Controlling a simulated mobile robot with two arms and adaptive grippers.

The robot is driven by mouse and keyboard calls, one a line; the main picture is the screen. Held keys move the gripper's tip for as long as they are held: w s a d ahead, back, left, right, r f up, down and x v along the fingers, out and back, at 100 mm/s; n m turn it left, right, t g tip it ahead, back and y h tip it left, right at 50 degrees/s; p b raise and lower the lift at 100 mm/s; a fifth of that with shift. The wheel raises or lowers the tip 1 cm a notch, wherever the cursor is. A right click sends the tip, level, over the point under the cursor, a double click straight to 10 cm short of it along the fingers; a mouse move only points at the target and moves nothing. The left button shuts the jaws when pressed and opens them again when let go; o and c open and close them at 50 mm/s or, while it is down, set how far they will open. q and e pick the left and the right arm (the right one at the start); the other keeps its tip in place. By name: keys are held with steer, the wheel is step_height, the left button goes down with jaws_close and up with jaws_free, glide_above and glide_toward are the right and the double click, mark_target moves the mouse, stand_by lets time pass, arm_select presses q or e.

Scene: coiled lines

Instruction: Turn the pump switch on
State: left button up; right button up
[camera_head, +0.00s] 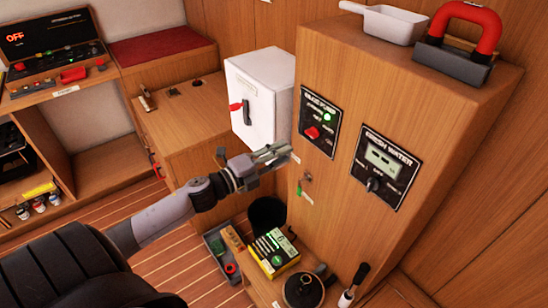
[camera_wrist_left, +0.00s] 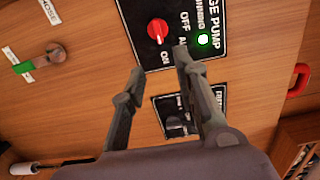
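The bilge pump panel (camera_head: 319,125) is a black plate on the wooden cabinet's front, with a red rotary knob (camera_head: 312,132) and a lit green lamp (camera_head: 327,117). In the left wrist view the red knob (camera_wrist_left: 158,30) sits beside the labels OFF, AU (partly hidden) and ON; the lamp (camera_wrist_left: 204,39) by RUNNING glows green. I cannot tell exactly which label the knob points at. My left gripper (camera_head: 284,151) is in front of the cabinet, just left of and below the panel. Its fingers (camera_wrist_left: 159,64) are apart and empty, clear of the knob. My right gripper is not in view.
A fresh water panel (camera_head: 386,167) with a dark knob is to the right. A small valve (camera_head: 306,178) with a green tag is below.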

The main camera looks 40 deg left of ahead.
arm_select(q)
steer(key=shift+v, duration=0.9)
steer(key=s+a+f+n+g+y, duration=0.2)
steer(key=s+f+n, duration=0.15)
steer(key=f, duration=0.75)
steer(key=s+a+f+n+g+y, duration=0.25)
steer(key=f+n, duration=0.25)
steer(key=f, duration=0.6)
steer(key=s+a+f+n+g+y, duration=0.15)
steer(key=s+f+n, duration=0.25)
steer(key=f, duration=0.7)
steer(key=s+d+f+n+g, duration=0.2)
steer(key=s+d+f+g, duration=0.1)
steer(key=s+f, duration=0.55)
steer(key=s+d+f+n+g, duration=0.2)
steer(key=s+d+f, duration=0.1)
steer(key=s+f, duration=0.55)
steer(key=s+d+f+n+g, duration=0.1)
steer(key=s+d+f, duration=0.3)
steer(key=s, duration=0.4)
steer(key=s+d+f+n+g, duration=0.2)
steer(key=s+d, duration=0.4)
steer(key=s, duration=0.3)
steer(key=shift+f+g, duration=0.9)
steer(key=shift+g, duration=0.1)
